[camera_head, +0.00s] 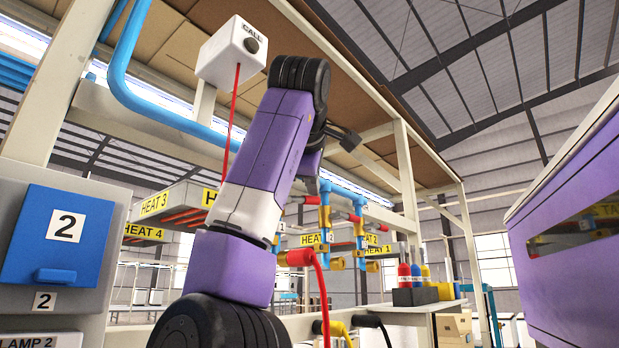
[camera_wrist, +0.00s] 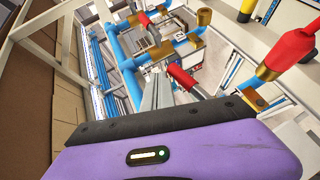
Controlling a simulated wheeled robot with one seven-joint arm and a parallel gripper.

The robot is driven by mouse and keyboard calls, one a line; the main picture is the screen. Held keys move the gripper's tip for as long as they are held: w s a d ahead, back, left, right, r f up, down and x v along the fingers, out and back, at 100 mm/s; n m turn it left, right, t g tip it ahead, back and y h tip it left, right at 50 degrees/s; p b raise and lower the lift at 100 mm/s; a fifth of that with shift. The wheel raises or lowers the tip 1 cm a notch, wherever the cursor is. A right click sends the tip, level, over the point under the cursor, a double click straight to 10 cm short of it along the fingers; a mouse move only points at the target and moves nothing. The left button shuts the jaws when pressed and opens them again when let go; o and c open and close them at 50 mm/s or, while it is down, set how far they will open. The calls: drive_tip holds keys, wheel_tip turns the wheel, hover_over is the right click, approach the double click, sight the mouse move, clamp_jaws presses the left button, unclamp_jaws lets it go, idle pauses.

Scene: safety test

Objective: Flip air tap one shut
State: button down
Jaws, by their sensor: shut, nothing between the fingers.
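Blue air pipes with brass fittings and red tap levers (camera_head: 312,200) hang behind my arm in the head view. In the wrist view one red lever (camera_wrist: 182,77) lies just right of my gripper (camera_wrist: 156,90), whose grey fingers are shut and empty. Whether they touch the lever cannot be told. Another red lever (camera_wrist: 142,18) shows farther up, beside a blue pipe (camera_wrist: 133,72) and a brass fitting (camera_wrist: 188,52). In the head view my arm largely hides my gripper.
A white CALL box (camera_head: 232,53) with a red cord hangs beside my arm. HEAT signs (camera_head: 378,250) and coloured bottles (camera_head: 405,275) are behind. A blue switch numbered 2 (camera_head: 57,245) is at left. A large red fitting (camera_wrist: 291,50) is at right in the wrist view.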

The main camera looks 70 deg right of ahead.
drive_tip(key=shift+d+f+y, duration=0.15)
drive_tip(key=shift+y, duration=0.15)
idle(0.5)
